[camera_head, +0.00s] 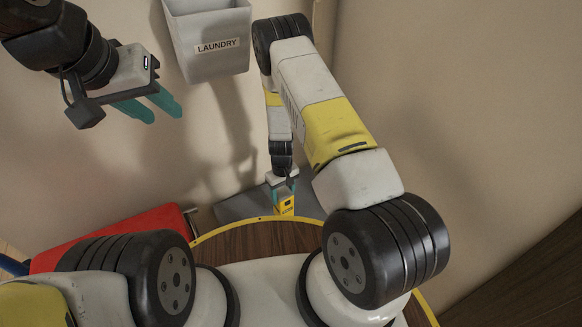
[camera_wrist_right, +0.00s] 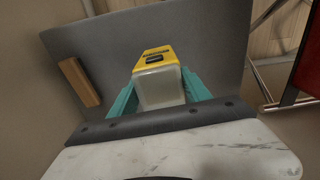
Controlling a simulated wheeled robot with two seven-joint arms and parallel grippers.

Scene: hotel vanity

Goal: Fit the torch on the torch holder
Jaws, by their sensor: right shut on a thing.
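The torch is a yellow block-shaped body with a dark switch and a pale translucent end; it shows in the right wrist view (camera_wrist_right: 153,55) and as a small yellow piece in the head view (camera_head: 286,208). My right gripper (camera_head: 284,192) points down and is shut on it, with one teal finger on each side in the wrist view (camera_wrist_right: 160,92). My left gripper (camera_head: 150,104) is empty at upper left, its teal fingers apart, far from the torch. I cannot clearly make out a torch holder; a brown wooden block (camera_wrist_right: 79,82) lies on the grey surface beside the torch.
A grey flat surface (camera_wrist_right: 110,45) lies beyond the torch. A grey laundry bin (camera_head: 212,55) is on the wall, between my arms in the head view. A red item (camera_head: 150,222) with a metal frame stands at lower left. Beige wall space on the right is clear.

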